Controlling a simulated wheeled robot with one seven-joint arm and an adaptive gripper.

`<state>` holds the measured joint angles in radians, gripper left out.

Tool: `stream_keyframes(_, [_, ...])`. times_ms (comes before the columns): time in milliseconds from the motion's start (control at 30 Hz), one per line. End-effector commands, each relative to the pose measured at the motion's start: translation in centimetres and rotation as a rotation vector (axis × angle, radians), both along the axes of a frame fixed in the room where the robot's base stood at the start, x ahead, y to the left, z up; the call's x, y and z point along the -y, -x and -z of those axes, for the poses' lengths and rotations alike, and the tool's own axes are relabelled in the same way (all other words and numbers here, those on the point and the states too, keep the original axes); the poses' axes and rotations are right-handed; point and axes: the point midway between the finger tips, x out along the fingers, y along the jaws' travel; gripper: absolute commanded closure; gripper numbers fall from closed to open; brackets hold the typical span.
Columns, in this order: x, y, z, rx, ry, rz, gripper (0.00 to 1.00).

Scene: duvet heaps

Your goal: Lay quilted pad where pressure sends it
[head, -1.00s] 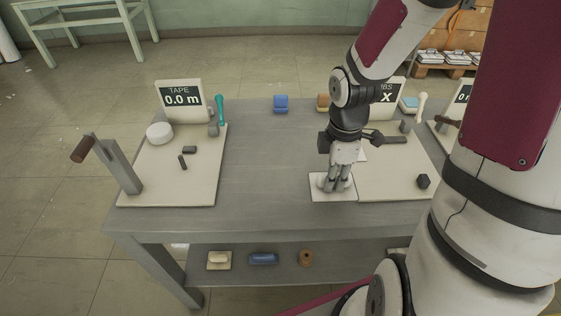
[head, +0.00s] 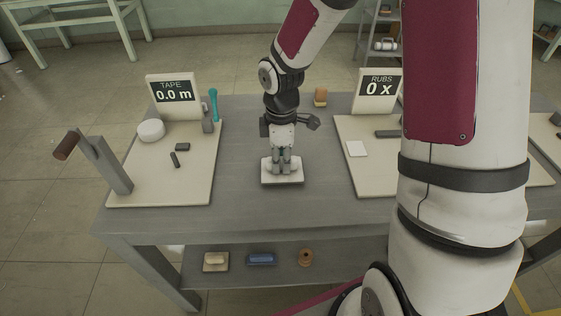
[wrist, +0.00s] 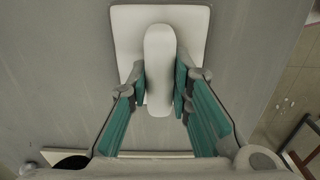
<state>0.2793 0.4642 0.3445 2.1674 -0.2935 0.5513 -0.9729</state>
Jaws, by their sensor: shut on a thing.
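My gripper (head: 282,163) is shut on the raised bar handle of a white pad (head: 283,181) over the middle of the grey table. In the wrist view the pad is a rounded pale plate (wrist: 127,43), with its handle (wrist: 159,70) between my teal fingers (wrist: 159,90). I cannot tell whether it touches the table, and no quilting shows. A flat white square (head: 357,149) lies on the right board (head: 362,183). The right sign (head: 379,88) reads RUBS 0 x. The left sign (head: 173,92) reads TAPE 0.0 m.
The left board (head: 140,190) holds a white roll (head: 151,130), small dark blocks (head: 182,147) and a teal-handled tool (head: 213,103). A brown-gripped lever (head: 110,165) stands at its edge. The lower shelf (head: 330,278) holds a cream brush-like thing (head: 216,261), a blue one (head: 261,259) and a brown spool (head: 306,257).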

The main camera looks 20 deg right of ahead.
Motion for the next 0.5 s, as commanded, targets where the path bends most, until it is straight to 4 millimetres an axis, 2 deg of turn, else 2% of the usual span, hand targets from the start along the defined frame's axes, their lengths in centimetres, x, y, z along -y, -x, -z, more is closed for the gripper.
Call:
stream_keyframes(67, [-0.06, 0.01, 0.69, -0.001, 0.000, -0.001, 1.00])
stream_keyframes(400, [-0.01, 0.01, 0.95, 0.000, 0.000, -0.001, 1.00])
stream_keyframes(433, [-0.01, 0.00, 0.98, 0.000, 0.000, -0.001, 0.78])
stream_keyframes(500, [-0.01, 0.02, 0.92, 0.001, 0.000, -0.001, 0.63])
